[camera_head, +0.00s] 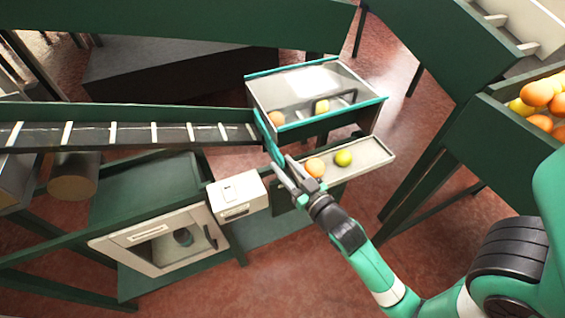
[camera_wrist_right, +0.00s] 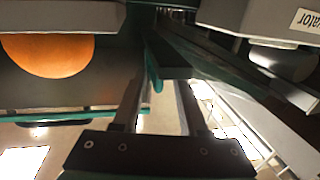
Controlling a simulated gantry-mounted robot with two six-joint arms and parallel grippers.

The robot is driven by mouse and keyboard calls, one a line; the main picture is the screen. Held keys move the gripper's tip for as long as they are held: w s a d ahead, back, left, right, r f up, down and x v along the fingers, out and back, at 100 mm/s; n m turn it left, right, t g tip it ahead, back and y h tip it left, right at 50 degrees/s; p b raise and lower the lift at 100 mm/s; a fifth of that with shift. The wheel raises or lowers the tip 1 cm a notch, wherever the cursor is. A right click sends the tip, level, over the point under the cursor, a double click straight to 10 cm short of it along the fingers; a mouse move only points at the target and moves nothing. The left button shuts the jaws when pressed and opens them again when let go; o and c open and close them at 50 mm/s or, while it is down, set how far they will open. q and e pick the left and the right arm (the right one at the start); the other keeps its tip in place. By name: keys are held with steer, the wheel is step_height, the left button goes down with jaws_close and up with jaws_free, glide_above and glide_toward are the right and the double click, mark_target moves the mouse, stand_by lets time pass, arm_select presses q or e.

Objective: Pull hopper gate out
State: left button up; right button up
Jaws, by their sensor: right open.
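The hopper (camera_head: 310,82) is a box with clear walls and teal edges in the middle of the head view, with an orange (camera_head: 276,118) and a yellow fruit (camera_head: 321,106) visible inside. A dark bar-like part shows at its right side; I cannot tell whether it is the gate. My right gripper (camera_head: 272,142) is open beside the hopper's front left corner. In the right wrist view, its two fingers (camera_wrist_right: 162,108) stand apart around a gap, with a teal-edged dark part just beyond; contact cannot be told. My left gripper is not in view.
A conveyor (camera_head: 130,134) runs in from the left. A white box (camera_head: 238,194) stands close left of my right gripper. A green bin (camera_head: 500,130) of oranges is at right.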

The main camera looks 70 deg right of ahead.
steer(key=shift+w+d, duration=0.35)
steer(key=shift+w, duration=0.15)
jaws_close()
stand_by(1.1)
